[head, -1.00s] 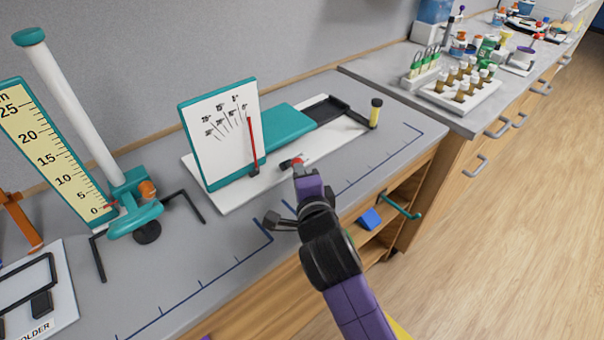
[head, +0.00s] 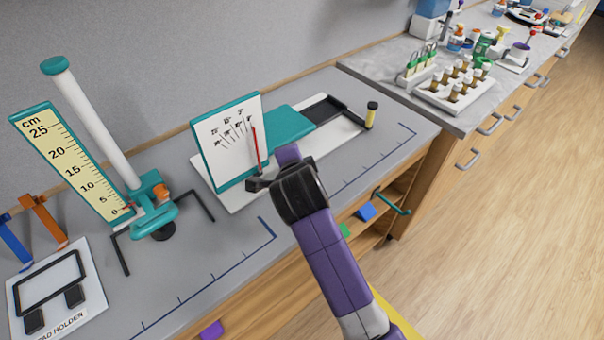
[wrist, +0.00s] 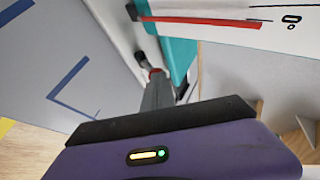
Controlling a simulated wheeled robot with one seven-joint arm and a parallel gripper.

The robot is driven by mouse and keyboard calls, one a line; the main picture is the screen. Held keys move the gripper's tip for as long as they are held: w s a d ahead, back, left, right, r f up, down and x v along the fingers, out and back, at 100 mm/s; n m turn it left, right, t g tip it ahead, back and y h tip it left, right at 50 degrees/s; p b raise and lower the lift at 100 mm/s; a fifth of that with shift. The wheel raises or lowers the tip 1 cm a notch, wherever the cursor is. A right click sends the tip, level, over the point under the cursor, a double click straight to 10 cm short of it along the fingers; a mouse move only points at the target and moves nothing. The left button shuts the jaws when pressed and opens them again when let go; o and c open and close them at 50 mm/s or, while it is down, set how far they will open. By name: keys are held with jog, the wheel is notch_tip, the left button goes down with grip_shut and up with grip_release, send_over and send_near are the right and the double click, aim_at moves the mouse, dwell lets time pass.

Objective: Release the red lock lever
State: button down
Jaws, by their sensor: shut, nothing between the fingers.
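The device with the white dial board (head: 222,137) and its long red pointer (head: 256,147) stands on the bench. A small red piece, likely the lock lever (wrist: 153,70), shows in the wrist view right at my fingertips, next to a black part (wrist: 140,58). The fingers cover most of it, and I cannot tell whether they touch it. My gripper (wrist: 157,82) is shut and empty, its grey fingers close together. In the head view my wrist hides the lever and fingertips.
A teal stand with a centimetre scale (head: 68,163) and a pad holder (head: 57,290) are at left. A yellow-topped black post (head: 371,115) is at the device's right end. Tube racks (head: 455,90) stand on the far counter. Open shelves lie below the bench edge.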

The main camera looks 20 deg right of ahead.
jog(key=shift+w+a+r+b, duration=0.15)
jog(key=shift+w+r, duration=0.05)
jog(key=shift+w, duration=0.25)
jog(key=shift+w+a+r+b, duration=0.15)
jog(key=shift+w, duration=0.3)
jog(key=shift+r, duration=0.15)
jog(key=shift+r+p, duration=0.6)
jog(key=shift+r, duration=0.1)
